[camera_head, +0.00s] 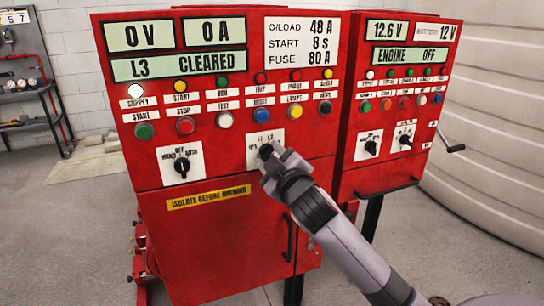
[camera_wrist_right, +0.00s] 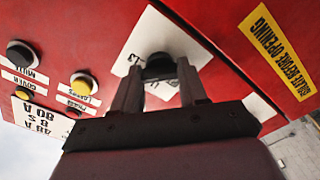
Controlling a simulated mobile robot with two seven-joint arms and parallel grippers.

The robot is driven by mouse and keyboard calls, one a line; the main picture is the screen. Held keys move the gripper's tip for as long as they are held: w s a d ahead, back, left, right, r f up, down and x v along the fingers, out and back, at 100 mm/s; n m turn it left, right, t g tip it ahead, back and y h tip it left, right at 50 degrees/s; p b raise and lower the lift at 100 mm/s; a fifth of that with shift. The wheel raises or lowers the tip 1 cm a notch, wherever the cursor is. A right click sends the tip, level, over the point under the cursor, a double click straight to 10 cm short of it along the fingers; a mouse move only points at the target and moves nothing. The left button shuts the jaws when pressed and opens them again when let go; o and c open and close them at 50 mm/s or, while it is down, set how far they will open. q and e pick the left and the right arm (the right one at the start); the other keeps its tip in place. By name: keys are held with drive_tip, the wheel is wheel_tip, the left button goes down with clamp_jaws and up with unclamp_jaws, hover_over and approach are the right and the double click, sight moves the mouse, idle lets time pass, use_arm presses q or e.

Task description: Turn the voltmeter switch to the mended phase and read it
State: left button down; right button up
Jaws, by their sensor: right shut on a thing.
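The voltmeter switch (camera_head: 266,150) is a black knob on a white plate (camera_head: 252,155) at the lower right of the left red panel. My right gripper (camera_head: 272,160) is shut on this knob, and partly hides the knob and plate. The right wrist view shows the two fingers (camera_wrist_right: 158,92) on either side of the black knob (camera_wrist_right: 159,66). The knob's exact pointing is hidden. The voltmeter display (camera_head: 140,36) reads 0 V. The display below it (camera_head: 179,65) reads L3 CLEARED. My left gripper is not in view.
The ammeter display (camera_head: 214,32) reads 0 A. Another black selector (camera_head: 181,166) sits left on the same panel. Coloured lamps and buttons line the panel above. A second red panel (camera_head: 398,110) stands to the right, with a side handle (camera_head: 451,142). A yellow label (camera_head: 209,197) lies below.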

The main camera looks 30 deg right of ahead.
drive_tip(key=m+p, duration=0.1)
drive_tip(key=m, duration=0.3)
drive_tip(key=shift+m, duration=0.4)
idle(0.4)
drive_tip(key=o, duration=1.1)
drive_tip(key=shift+c, duration=0.2)
drive_tip(key=shift+s, duration=0.15)
drive_tip(key=v, duration=0.7)
drive_tip(key=shift+b, duration=0.4)
